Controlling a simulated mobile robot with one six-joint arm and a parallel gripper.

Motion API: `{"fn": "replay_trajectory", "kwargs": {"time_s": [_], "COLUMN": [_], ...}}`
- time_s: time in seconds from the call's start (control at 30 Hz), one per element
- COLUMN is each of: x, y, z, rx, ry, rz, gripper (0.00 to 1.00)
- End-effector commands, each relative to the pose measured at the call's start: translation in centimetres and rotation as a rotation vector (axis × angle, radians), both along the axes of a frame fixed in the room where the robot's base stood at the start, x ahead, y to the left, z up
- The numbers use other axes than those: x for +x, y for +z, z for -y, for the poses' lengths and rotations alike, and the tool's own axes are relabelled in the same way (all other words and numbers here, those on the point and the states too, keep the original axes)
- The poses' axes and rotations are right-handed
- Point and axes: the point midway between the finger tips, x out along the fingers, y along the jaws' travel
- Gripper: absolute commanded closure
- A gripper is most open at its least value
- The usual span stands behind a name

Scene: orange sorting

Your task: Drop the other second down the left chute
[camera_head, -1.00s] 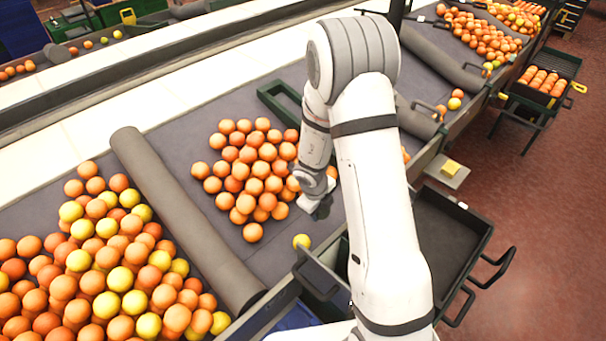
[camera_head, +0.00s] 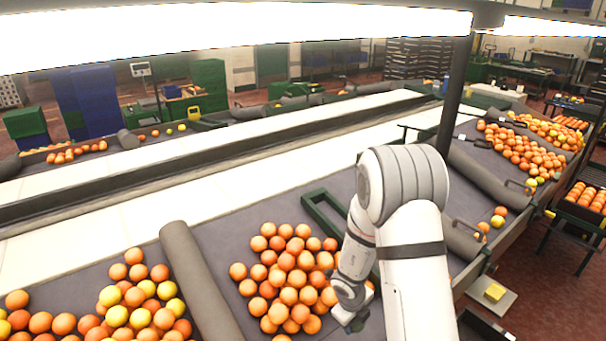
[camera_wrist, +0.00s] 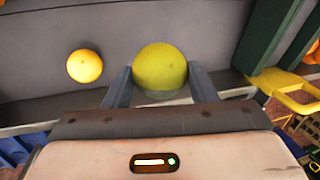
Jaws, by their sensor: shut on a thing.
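My gripper (camera_wrist: 160,82) is shut on a greenish-yellow orange (camera_wrist: 160,66), which sits between its two grey fingers in the wrist view. A second, paler yellow orange (camera_wrist: 85,66) lies apart on the grey surface, left of the fingers. In the head view my gripper (camera_head: 352,318) is low over the belt, at the right side of a heap of oranges (camera_head: 290,275). The held orange is hidden there. I cannot make out the left chute in either view.
A grey roller (camera_head: 200,280) divides this heap from a mixed orange and yellow heap (camera_head: 140,300) on the left. A dark green frame (camera_head: 325,215) stands behind the heap. The wrist view shows a yellow handle (camera_wrist: 285,88).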

Motion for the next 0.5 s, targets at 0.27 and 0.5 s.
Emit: {"fn": "replay_trajectory", "kwargs": {"time_s": [0.27,0.5], "x": [0.0,0.0], "y": [-3.9,-3.9], "z": [0.0,0.0], "rx": [0.0,0.0], "ry": [0.0,0.0], "rz": [0.0,0.0], "gripper": [0.73,0.73]}}
